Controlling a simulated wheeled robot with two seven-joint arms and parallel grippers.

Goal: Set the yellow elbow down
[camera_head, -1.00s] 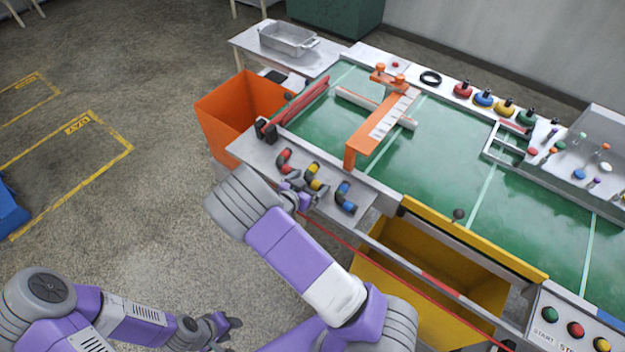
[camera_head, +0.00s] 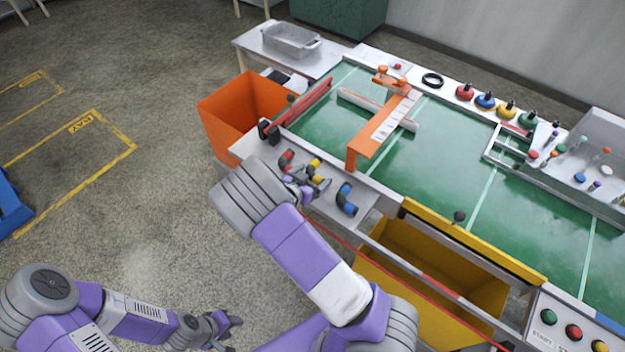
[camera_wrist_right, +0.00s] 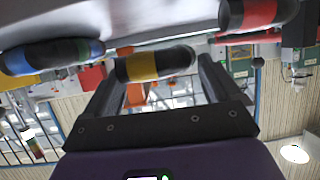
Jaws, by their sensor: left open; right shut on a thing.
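The yellow elbow (camera_head: 315,164), with dark ends and a yellow band, is over the pale side shelf (camera_head: 330,206). My right gripper (camera_head: 309,183) is shut on it and partly hides it in the head view. In the right wrist view the yellow elbow (camera_wrist_right: 150,65) lies across between the two fingers. I cannot tell whether it touches the shelf. The red elbow (camera_head: 286,160) and the blue elbow (camera_head: 346,199) lie on the shelf on either side of it. My left gripper (camera_head: 228,324) is open and empty, low over the floor.
An orange bin (camera_head: 235,115) stands left of the shelf. A yellow bin (camera_head: 400,262) is below the green table (camera_head: 450,165). An orange bracket (camera_head: 365,145) rises behind the shelf. A thin red line runs along the table's front.

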